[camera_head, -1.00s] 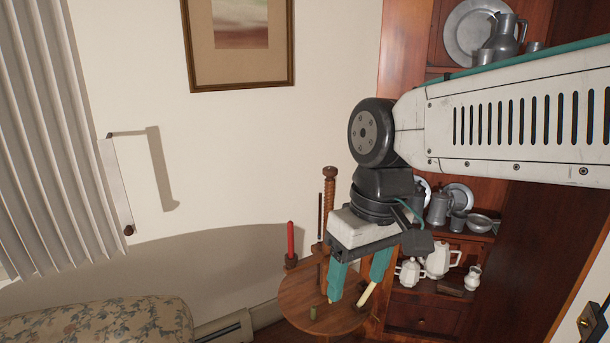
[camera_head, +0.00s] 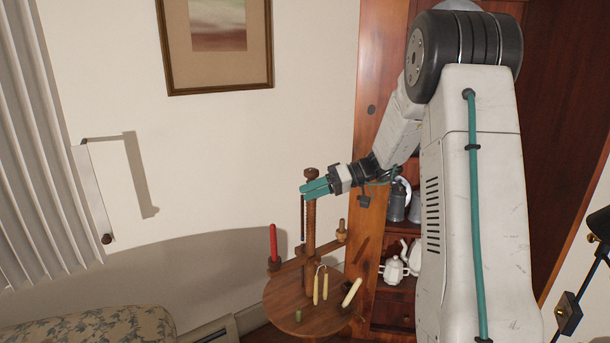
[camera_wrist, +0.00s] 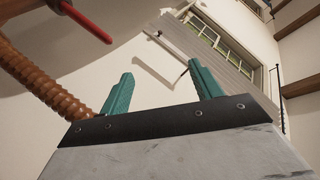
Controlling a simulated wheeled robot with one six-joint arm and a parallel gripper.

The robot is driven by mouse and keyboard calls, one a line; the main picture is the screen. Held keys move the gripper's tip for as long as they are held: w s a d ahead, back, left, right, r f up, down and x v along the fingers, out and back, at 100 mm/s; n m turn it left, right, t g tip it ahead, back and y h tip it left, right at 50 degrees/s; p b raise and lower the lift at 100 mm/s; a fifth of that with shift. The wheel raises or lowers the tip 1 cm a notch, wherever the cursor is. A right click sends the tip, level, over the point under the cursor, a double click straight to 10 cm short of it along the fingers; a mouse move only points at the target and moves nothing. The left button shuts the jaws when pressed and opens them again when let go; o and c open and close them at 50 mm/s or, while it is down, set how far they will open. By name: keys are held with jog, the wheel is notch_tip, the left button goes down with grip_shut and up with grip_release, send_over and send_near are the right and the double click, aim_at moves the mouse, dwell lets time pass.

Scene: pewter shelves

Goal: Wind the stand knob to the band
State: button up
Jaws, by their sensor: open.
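The wooden stand has a threaded post (camera_head: 310,235) that rises from a round top, with a dark round knob (camera_head: 311,173) at its upper end. A wooden crossbar (camera_head: 290,266) carries a red candle (camera_head: 273,243). My gripper (camera_head: 302,190) is just below the knob, its teal fingers overlapping the upper post in the head view. In the wrist view the fingers (camera_wrist: 162,76) are apart with nothing between them, and the threaded post (camera_wrist: 45,82) is outside them, to the left. The knob is out of the wrist view. I cannot make out the band.
A cabinet with pewter and white pots (camera_head: 395,270) is at right. A floral sofa (camera_head: 100,328) is lower left. The wall at left is open.

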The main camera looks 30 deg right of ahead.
aim_at(305, 174)
jog(key=w+d+f+t, duration=0.3)
jog(key=d+f+t, duration=0.1)
jog(key=d, duration=0.5)
jog(key=w+a+r+n, duration=0.1)
jog(key=w+n, duration=0.1)
jog(key=w+a+r+n+t, duration=0.1)
jog(key=w, duration=0.2)
jog(key=w+a+r+n, duration=0.2)
jog(key=w, duration=0.1)
jog(key=shift+w+n+t+y, duration=0.15)
jog(key=shift+n+t+y, duration=0.15)
jog(key=shift+t+y, duration=0.1)
jog(key=c, duration=1)
